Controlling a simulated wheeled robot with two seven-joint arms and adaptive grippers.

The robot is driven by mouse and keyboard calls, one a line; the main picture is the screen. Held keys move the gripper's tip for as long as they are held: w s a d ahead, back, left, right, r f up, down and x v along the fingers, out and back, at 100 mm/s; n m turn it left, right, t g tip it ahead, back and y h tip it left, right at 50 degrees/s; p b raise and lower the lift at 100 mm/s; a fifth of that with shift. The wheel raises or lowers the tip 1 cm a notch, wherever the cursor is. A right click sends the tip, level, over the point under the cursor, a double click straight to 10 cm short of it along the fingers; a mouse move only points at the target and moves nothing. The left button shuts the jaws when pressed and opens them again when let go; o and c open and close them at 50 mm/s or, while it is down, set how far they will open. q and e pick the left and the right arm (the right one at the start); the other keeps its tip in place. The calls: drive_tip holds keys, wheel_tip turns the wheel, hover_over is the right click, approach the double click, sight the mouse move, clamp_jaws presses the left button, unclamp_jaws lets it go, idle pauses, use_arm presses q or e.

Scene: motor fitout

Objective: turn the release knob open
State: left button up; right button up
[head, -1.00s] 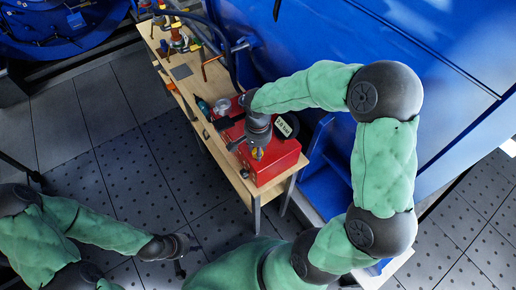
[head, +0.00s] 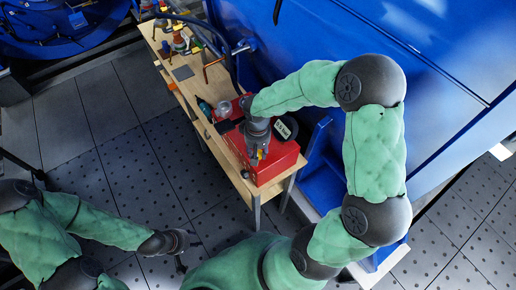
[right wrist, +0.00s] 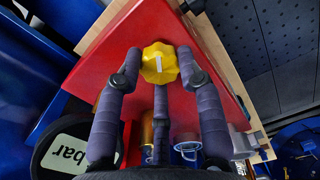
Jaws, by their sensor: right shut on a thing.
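The yellow release knob (right wrist: 159,63) has a lobed rim and a pale line on its face. It stands on the red box (right wrist: 88,70). My right gripper (right wrist: 159,58) is shut on it, a finger at each side in the right wrist view. In the head view the red box (head: 283,165) lies on the bench, and my right gripper (head: 257,155) points down at it, hiding most of the knob. My left gripper (head: 179,254) hangs over the floor at lower left, away from the box; its fingers are too small to read.
The wooden bench (head: 222,153) also bears a round gauge (head: 284,128), a glass jar (head: 223,108) and several small fittings at its far end. A blue machine wall (head: 430,75) rises behind it. The tiled floor (head: 150,160) to the left is clear.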

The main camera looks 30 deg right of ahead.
drive_tip(key=n+p, duration=0.1)
drive_tip(key=n, duration=0.1)
drive_tip(key=n+p, duration=0.1)
drive_tip(key=n, duration=0.1)
drive_tip(key=n+p, duration=0.1)
drive_tip(key=n, duration=0.1)
drive_tip(key=shift+w+r, duration=0.3)
drive_tip(key=shift+w, duration=0.05)
drive_tip(key=n+p, duration=0.1)
drive_tip(key=n, duration=0.2)
drive_tip(key=shift+a+n+p, duration=0.1)
drive_tip(key=shift+n+p, duration=0.2)
drive_tip(key=shift+n, duration=0.1)
drive_tip(key=shift+f+n+p, duration=0.1)
drive_tip(key=shift+n+p, duration=0.55)
drive_tip(key=shift+n, duration=0.65)
drive_tip(key=shift+s+a, duration=0.1)
drive_tip(key=o, duration=1)
drive_tip(key=shift+o, duration=0.6)
drive_tip(key=shift+a+f, duration=0.1)
drive_tip(key=shift+a, duration=0.1)
drive_tip(key=shift+s, duration=0.1)
drive_tip(key=shift+d, duration=0.1)
